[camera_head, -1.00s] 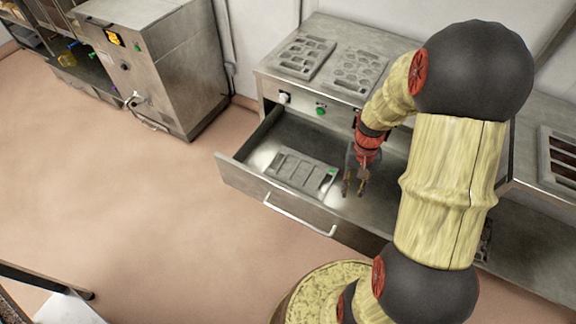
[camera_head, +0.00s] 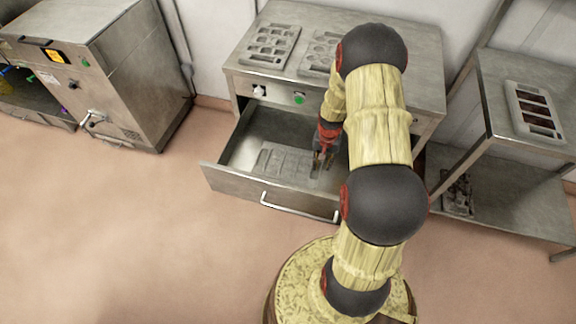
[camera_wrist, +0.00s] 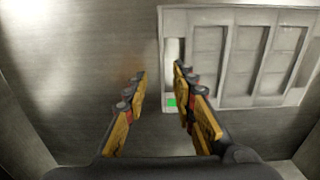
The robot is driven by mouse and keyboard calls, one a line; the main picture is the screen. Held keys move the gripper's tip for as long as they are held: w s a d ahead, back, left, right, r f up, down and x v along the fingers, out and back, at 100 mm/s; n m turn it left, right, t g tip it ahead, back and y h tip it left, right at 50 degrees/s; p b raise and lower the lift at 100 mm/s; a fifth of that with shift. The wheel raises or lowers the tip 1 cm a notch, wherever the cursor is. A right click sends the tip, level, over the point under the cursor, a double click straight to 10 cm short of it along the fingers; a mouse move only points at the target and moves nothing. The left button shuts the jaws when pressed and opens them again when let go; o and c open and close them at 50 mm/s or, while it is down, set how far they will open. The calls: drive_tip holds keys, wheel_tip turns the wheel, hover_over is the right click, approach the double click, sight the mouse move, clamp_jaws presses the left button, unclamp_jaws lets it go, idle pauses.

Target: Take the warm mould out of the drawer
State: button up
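The grey mould (camera_head: 283,163) with a row of rectangular cavities lies flat in the open drawer (camera_head: 226,183). In the wrist view the mould (camera_wrist: 230,58) fills the upper right, with a small green mark at its near left corner. My gripper (camera_head: 319,170) is inside the drawer at the right end of the mould. I cannot tell whether the fingers touch the mould.
The cabinet top (camera_head: 237,66) above the drawer holds two more moulds, one a cavity mould (camera_head: 270,46). A steel machine (camera_head: 120,75) stands left. A shelf table (camera_head: 497,100) at right carries a tray (camera_head: 535,111). Floor left of the drawer is clear.

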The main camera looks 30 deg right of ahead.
sight(320, 171)
wheel_tip(320, 171, down, 5)
drive_tip(key=shift+w+a+r+b, duration=0.1)
drive_tip(key=shift+w+r+b, duration=0.1)
drive_tip(key=shift+b, duration=0.75)
drive_tip(key=shift+s, duration=0.1)
drive_tip(key=shift+c, duration=0.8)
clamp_jaws()
